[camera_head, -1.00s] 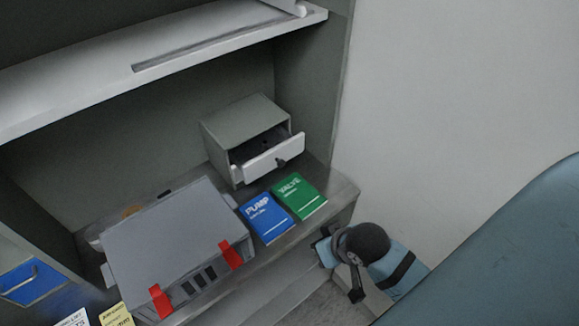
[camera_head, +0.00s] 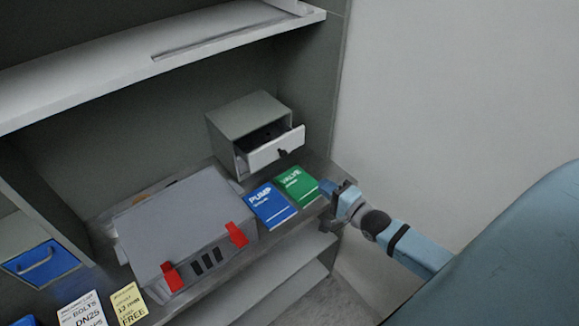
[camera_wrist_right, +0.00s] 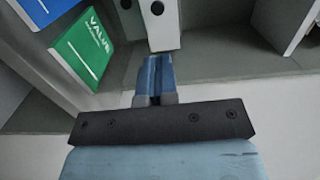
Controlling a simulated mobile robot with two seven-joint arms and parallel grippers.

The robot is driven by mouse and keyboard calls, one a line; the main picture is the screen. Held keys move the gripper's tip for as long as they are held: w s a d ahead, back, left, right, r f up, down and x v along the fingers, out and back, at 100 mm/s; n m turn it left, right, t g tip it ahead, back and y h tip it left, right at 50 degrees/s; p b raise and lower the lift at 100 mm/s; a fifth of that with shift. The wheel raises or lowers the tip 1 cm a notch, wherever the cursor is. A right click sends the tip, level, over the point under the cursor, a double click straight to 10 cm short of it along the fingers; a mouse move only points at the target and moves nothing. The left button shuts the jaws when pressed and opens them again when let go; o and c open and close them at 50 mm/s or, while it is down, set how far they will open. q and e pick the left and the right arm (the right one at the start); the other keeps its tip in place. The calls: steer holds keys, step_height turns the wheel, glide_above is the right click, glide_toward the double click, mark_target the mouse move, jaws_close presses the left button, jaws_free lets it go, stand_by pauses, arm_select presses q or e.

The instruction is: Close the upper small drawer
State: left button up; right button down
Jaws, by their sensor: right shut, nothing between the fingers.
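A small grey drawer unit (camera_head: 247,112) stands at the back of the middle shelf. Its white-fronted drawer (camera_head: 270,154) is pulled out, with a dark knob (camera_head: 283,153) on the front and a dark inside showing. My right gripper (camera_head: 328,188) is at the shelf's front right edge, beside the green book and apart from the drawer. In the right wrist view its fingers (camera_wrist_right: 157,70) are shut together with nothing between them. A white panel with a dark round spot (camera_wrist_right: 166,28), seemingly the drawer front, lies just beyond the fingertips. My left gripper is not in view.
A green VALVE book (camera_head: 297,186) and a blue PUMP book (camera_head: 269,206) lie before the drawer unit. A grey case (camera_head: 185,225) with red latches is left of them. An upper shelf (camera_head: 170,55) overhangs.

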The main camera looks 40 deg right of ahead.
steer(key=b, duration=0.3)
glide_toward(281, 147)
steer(key=w+b, duration=0.2)
steer(key=w+a+f+b, duration=0.1)
steer(key=shift+w+a+b, duration=0.1)
steer(key=shift+w+b, duration=0.05)
steer(key=shift+b, duration=0.15)
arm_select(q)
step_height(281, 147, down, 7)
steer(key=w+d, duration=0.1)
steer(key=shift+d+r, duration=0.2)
arm_select(e)
steer(key=shift+w+a+r, duration=0.15)
steer(key=shift+w, duration=0.5)
steer(key=w, duration=0.4)
steer(key=w+b, duration=0.1)
steer(key=w, duration=0.3)
steer(key=shift+w+a, duration=0.15)
steer(key=shift+a, duration=0.1)
steer(key=shift+r, duration=0.25)
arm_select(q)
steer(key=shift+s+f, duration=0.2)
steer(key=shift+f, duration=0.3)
